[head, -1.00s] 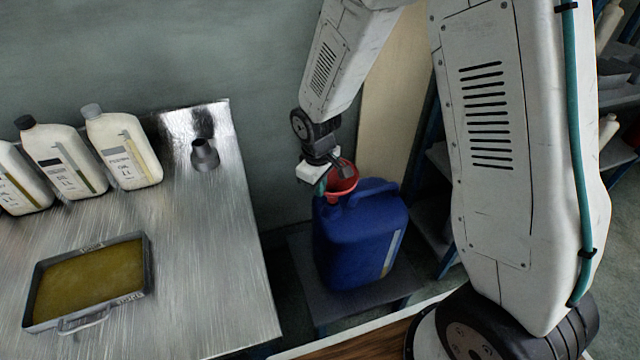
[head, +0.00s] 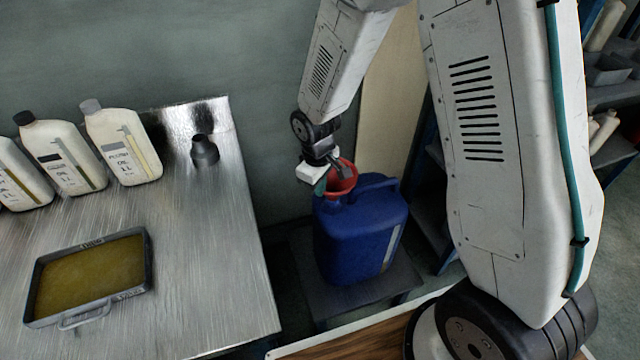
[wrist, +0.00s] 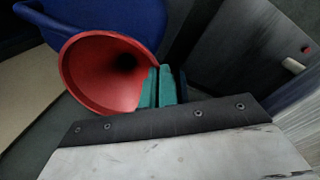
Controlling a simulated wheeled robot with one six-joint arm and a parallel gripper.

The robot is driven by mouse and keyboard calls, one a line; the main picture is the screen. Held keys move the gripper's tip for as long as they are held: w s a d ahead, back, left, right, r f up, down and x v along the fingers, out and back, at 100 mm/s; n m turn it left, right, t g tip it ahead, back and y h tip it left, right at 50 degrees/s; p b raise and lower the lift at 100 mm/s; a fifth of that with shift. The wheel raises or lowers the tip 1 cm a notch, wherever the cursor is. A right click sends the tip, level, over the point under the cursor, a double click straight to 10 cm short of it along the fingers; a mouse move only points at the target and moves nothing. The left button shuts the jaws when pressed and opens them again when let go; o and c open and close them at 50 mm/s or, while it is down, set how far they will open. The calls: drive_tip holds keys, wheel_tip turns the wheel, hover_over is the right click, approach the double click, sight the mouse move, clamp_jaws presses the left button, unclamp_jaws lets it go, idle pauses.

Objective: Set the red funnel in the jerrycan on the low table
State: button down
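The red funnel (head: 342,180) is at the top left of the blue jerrycan (head: 358,240), wide end up, over the can's mouth. Its spout is hidden, so I cannot tell how deep it sits. The jerrycan stands upright on the dark low table (head: 335,304). My gripper (head: 322,184) is at the funnel's left rim in the head view. In the wrist view, the teal fingers (wrist: 159,87) are close together at the rim of the funnel (wrist: 88,72), seemingly with its wall between them. Part of the jerrycan (wrist: 120,15) shows behind the funnel.
A steel workbench (head: 200,250) stands to the left, carrying several white oil bottles (head: 125,150), a dark spouted piece (head: 204,152) and a tray of oil (head: 90,277). A shelf rack (head: 610,95) is at the right. A pale board (head: 383,95) leans behind the jerrycan.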

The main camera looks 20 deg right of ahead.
drive_tip(key=shift+f, duration=0.15)
drive_tip(key=shift+f, duration=0.7)
drive_tip(key=c, duration=1.6)
unclamp_jaws()
wheel_tip(320, 180, up, 8)
drive_tip(key=shift+s+a, duration=0.25)
drive_tip(key=shift+a, duration=0.05)
